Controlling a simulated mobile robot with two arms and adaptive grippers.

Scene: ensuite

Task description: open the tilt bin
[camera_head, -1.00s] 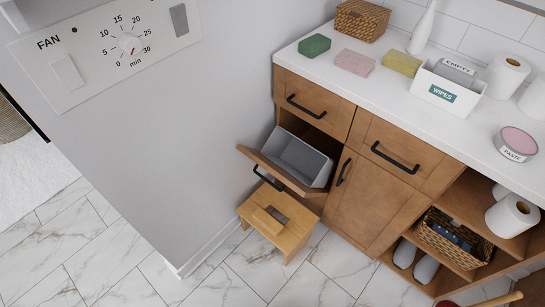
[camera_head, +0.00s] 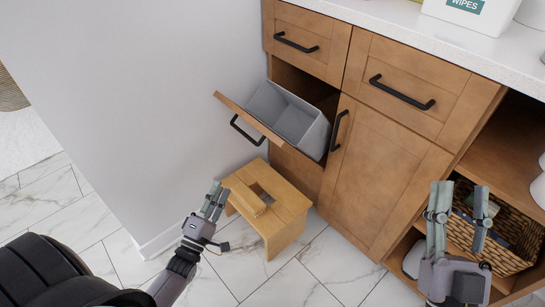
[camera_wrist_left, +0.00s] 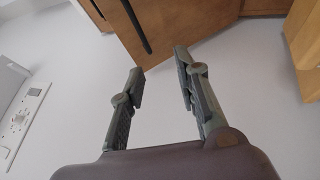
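The tilt bin's wooden front (camera_head: 262,122) is tipped outward from the cabinet, with the grey bin liner (camera_head: 290,118) showing behind it. Its black bar handle (camera_head: 241,133) is on the outer face. My left gripper (camera_head: 216,200) is below and left of the handle, apart from it, beside the wooden stool. In the left wrist view, the left gripper (camera_wrist_left: 160,66) is open and empty, with a wooden panel and a dark handle (camera_wrist_left: 137,27) beyond its tips. My right gripper (camera_head: 460,197) is open and empty in front of the lower right shelves.
A wooden step stool (camera_head: 287,211) stands on the marble floor under the tilted bin. The grey wall (camera_head: 140,110) is close on the left. Drawers and a closed cabinet door (camera_head: 380,175) flank the bin. A wicker basket (camera_head: 505,257) sits on the shelf.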

